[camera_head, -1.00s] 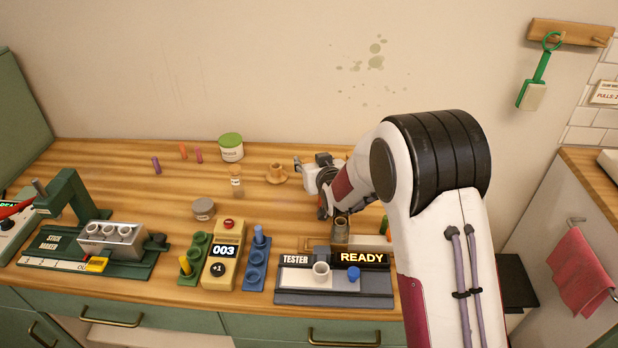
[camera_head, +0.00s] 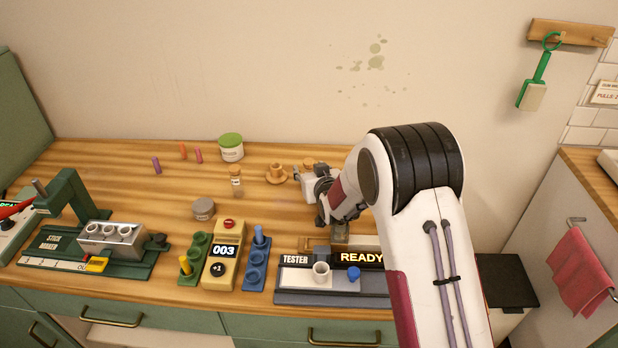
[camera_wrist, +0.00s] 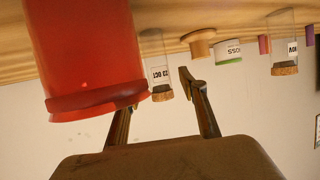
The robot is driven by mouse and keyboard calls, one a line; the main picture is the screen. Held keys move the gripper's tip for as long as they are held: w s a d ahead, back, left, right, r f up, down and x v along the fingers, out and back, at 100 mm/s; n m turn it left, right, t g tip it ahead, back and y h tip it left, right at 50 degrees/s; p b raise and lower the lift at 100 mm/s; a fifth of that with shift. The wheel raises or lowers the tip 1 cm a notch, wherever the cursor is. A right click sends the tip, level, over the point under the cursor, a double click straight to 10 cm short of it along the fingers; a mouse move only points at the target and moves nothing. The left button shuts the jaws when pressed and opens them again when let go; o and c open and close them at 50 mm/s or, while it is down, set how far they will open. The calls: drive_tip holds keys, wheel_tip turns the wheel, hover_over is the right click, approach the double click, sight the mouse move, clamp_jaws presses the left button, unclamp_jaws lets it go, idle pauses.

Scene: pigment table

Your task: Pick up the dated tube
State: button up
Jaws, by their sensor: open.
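A glass tube (camera_wrist: 158,72) with a cork and a label that seems to read 03 OCT shows in the wrist view, upside down, beyond my fingers and in line with the space between them. My gripper (camera_wrist: 156,92) is open and empty; the left fingertip is hidden behind a red object. A second corked tube (camera_wrist: 285,45), labelled NOV, stands further right; it seems to be the tube (camera_head: 237,183) at mid-table in the head view. In the head view my arm largely hides the OCT tube; a brown round top by my gripper may be its cork.
A large red object (camera_wrist: 80,45) fills the wrist view's left, very near my finger. A wooden cup (camera_head: 277,171) on a saucer, a green-lidded jar (camera_head: 231,147) and a grey tin (camera_head: 203,208) stand around. The tester (camera_head: 300,285) lies in front. Open table remains at left.

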drive_tip(key=shift+w+a+f, duration=0.2)
drive_tip(key=shift+w+f, duration=0.05)
drive_tip(key=shift+w, duration=0.3)
drive_tip(key=c, duration=1.1)
